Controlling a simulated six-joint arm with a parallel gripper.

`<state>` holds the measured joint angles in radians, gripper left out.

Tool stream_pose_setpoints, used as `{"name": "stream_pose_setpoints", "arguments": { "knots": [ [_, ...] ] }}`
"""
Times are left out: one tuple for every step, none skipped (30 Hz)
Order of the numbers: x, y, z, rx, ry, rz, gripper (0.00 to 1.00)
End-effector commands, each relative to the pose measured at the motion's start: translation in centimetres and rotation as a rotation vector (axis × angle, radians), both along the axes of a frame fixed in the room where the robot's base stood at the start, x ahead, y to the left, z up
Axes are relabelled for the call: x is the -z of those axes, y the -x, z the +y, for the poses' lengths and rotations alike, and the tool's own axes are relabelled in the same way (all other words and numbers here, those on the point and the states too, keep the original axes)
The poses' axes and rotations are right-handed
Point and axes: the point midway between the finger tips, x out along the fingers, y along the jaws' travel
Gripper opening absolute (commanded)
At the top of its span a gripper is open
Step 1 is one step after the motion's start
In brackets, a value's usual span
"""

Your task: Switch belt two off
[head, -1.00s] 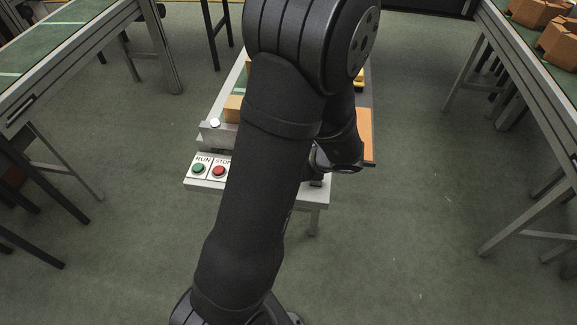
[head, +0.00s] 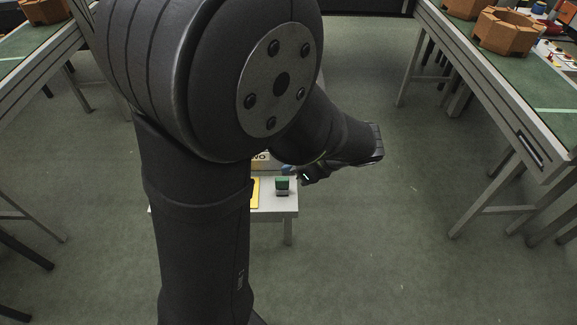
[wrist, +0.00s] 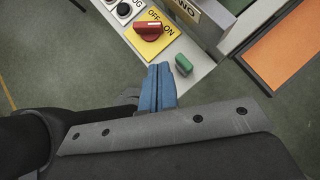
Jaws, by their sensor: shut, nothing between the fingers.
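The belt two control panel (wrist: 204,62) is a pale shelf, partly cut off in the wrist view. A label ending in "WO" (head: 260,157) shows in the head view, and a label also shows upside down in the wrist view (wrist: 187,10). A red rotary knob (wrist: 149,29) sits on a yellow OFF/ON plate (wrist: 164,43); I cannot tell its setting. A green control (wrist: 183,64) stands beside it, also in the head view (head: 282,184). My gripper (wrist: 159,82) has blue fingers, shut and empty, close to the green control and below the yellow plate; contact is unclear.
Black and white push buttons (wrist: 123,10) lie beyond the knob, partly cut off. An orange panel (wrist: 288,50) is at the wrist view's right. A side table with brown octagonal parts (head: 506,30) stands at right. The floor between is clear.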

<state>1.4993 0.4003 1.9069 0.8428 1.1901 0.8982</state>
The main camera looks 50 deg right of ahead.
Motion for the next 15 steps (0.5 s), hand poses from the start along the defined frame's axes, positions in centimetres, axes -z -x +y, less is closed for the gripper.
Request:
{"name": "stream_pose_setpoints", "arguments": {
  "knots": [
    [0.0, 0.0, 0.0, 0.000, 0.000, 0.000, 0.00],
    [0.0, 0.0, 0.0, 0.000, 0.000, 0.000, 0.00],
    [0.0, 0.0, 0.0, 0.000, 0.000, 0.000, 0.00],
    [0.1, 0.0, 0.0, 0.001, 0.000, -0.001, 0.00],
    [0.2, 0.0, 0.1, 0.006, -0.001, -0.002, 0.00],
    [0.4, -0.1, 0.3, 0.016, -0.001, -0.004, 0.00],
    [0.6, -0.1, 0.6, 0.027, -0.002, -0.008, 0.00],
    [1.0, -0.1, 0.9, 0.041, -0.001, -0.010, 0.00],
    [1.5, -0.1, 1.3, 0.065, -0.001, -0.014, 0.00],
    [2.0, -0.1, 1.7, 0.085, -0.002, -0.016, 0.00],
    [2.4, 0.0, 2.1, 0.107, -0.001, -0.017, 0.00],
    [3.1, 0.0, 2.6, 0.136, -0.001, -0.018, 0.00],
    [3.5, 0.1, 3.0, 0.158, -0.001, -0.018, 0.00],
    [3.9, 0.2, 3.4, 0.177, 0.000, -0.017, 0.00],
    [4.4, 0.3, 3.9, 0.202, 0.000, -0.014, 0.00]
  ]
}}
